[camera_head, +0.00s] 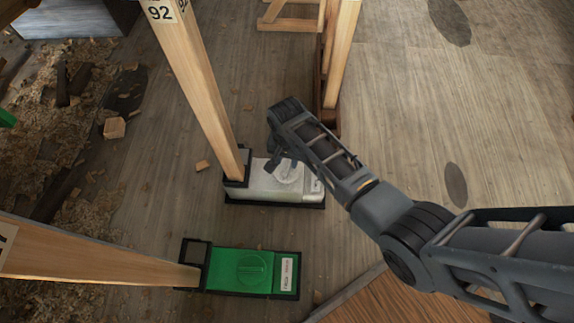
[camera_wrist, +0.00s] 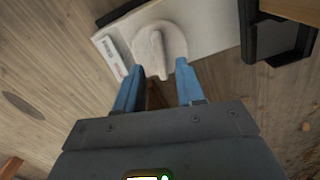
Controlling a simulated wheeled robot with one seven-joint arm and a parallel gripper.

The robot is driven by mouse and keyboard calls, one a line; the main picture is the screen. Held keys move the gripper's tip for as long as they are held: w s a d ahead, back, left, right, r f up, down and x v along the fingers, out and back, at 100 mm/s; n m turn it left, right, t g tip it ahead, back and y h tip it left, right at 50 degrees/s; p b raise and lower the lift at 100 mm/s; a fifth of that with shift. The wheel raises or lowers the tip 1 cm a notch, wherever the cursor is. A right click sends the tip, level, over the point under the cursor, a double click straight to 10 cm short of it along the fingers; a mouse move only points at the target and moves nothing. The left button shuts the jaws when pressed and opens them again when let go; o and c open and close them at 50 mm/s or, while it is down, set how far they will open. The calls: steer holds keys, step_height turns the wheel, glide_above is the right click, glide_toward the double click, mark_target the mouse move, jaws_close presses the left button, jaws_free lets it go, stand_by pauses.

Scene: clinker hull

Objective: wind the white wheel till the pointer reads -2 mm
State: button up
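The white wheel (camera_head: 287,172) sits on top of a white box (camera_head: 262,186) and is partly covered by my gripper in the head view. In the wrist view the wheel (camera_wrist: 175,30) is a round disc with a raised grip bar (camera_wrist: 158,50) across it. My gripper (camera_wrist: 160,82) is open, its two blue fingers apart with nothing between them. The fingertips are near the wheel's rim, with the bar ahead of the gap; I cannot tell whether they touch. A white label (camera_wrist: 112,52) is on the box, its text too small to read. I cannot make out the pointer.
A green box (camera_head: 230,270) with a green dial stands nearer, below the white one. A wooden post marked 92 (camera_head: 195,80) rises from the white box's black bracket (camera_head: 238,166). Another timber (camera_head: 95,252) meets the green box.

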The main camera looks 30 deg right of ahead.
mark_target(287, 166)
steer(key=shift+f+b, duration=0.7)
steer(key=shift+f, duration=1.1)
jaws_close()
